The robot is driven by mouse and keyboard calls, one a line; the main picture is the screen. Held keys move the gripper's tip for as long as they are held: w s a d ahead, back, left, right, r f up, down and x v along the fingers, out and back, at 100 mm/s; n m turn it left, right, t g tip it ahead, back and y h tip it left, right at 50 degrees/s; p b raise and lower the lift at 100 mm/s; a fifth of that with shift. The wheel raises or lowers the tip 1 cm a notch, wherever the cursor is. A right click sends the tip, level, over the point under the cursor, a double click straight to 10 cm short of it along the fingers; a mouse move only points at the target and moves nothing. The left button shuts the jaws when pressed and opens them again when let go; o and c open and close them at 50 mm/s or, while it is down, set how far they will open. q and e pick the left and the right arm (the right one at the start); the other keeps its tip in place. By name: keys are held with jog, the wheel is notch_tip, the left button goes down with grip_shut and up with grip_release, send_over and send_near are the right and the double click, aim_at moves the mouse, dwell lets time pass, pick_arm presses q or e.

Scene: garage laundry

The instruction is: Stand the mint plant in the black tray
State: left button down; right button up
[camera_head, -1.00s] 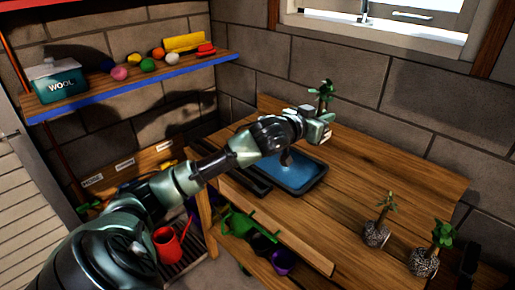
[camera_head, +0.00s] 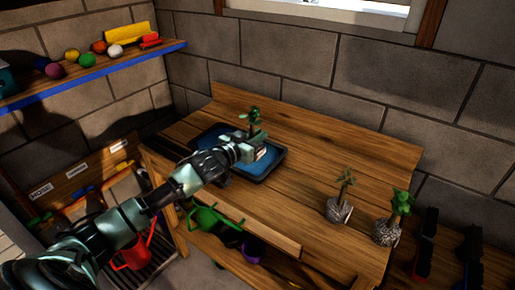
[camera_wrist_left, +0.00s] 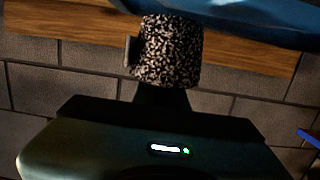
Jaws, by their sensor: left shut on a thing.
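My left gripper (camera_head: 256,151) is shut on a plant with green leaves (camera_head: 254,116), taken to be the mint plant. It is over the back of the black tray (camera_head: 262,178), which has a blue inside. In the left wrist view its speckled root ball (camera_wrist_left: 168,52) is between the fingers, and the blue of the tray (camera_wrist_left: 262,18) shows close by at the top edge. My right gripper is not in view.
Two other plants with speckled root balls, a thin one (camera_head: 340,208) and a leafy one (camera_head: 388,232), stand at the right of the wooden bench (camera_head: 310,160). A shelf (camera_head: 90,75) with coloured balls is at the left. A green watering can (camera_head: 208,218) is below the bench front.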

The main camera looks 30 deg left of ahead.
pick_arm(q)
notch_tip(320, 180, down, 4)
jog(key=shift+f, duration=0.2)
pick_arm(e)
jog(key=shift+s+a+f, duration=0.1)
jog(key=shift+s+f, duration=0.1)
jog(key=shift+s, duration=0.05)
pick_arm(q)
jog(key=shift+f, duration=0.15)
jog(key=c, duration=1.4)
grip_release()
jog(key=shift+c, duration=0.2)
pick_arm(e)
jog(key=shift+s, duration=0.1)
